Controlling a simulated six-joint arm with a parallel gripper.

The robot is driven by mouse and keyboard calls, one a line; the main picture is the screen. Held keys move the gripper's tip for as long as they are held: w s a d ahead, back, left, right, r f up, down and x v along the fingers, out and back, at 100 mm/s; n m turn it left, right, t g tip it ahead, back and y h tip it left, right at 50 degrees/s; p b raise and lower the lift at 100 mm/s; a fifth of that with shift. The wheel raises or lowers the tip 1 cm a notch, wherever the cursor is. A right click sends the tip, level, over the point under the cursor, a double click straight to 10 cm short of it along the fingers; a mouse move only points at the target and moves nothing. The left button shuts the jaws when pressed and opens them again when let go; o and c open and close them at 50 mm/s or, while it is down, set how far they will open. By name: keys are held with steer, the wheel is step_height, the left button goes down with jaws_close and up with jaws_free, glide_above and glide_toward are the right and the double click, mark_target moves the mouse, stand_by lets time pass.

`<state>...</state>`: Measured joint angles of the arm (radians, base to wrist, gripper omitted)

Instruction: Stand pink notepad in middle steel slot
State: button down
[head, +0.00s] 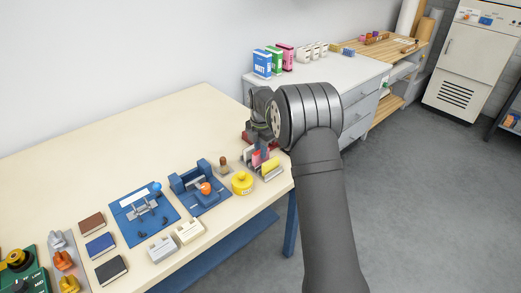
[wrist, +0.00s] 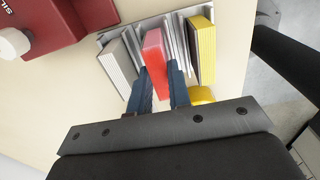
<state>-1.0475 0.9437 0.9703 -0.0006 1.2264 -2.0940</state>
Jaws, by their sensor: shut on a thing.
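The pink notepad (wrist: 154,52) stands on edge between the dark blue fingers of my gripper (wrist: 161,82) in the wrist view. My gripper is shut on it. The notepad is at the middle slot of the steel rack (wrist: 181,40), between a white-grey pad (wrist: 117,62) on the left and a yellow pad (wrist: 202,48) on the right. Its lower edge is hidden, so I cannot tell whether it rests on the slot floor. In the head view, the pink notepad (head: 256,158) shows beside the yellow pad (head: 270,166), partly hidden by my gripper.
A red machine (wrist: 62,22) stands close behind the rack at left. A yellow round tin (head: 242,184) is just in front of the rack. Blue fixtures (head: 143,214) and small boxes (head: 188,231) fill the table's front. The table's back left is clear.

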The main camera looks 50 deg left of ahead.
steer(key=shift+f, duration=0.6)
stand_by(0.3)
steer(key=c, duration=1.6)
jaws_free()
step_height(320, 180, up, 11)
steer(key=shift+f, duration=0.1)
step_height(320, 180, down, 9)
stand_by(0.4)
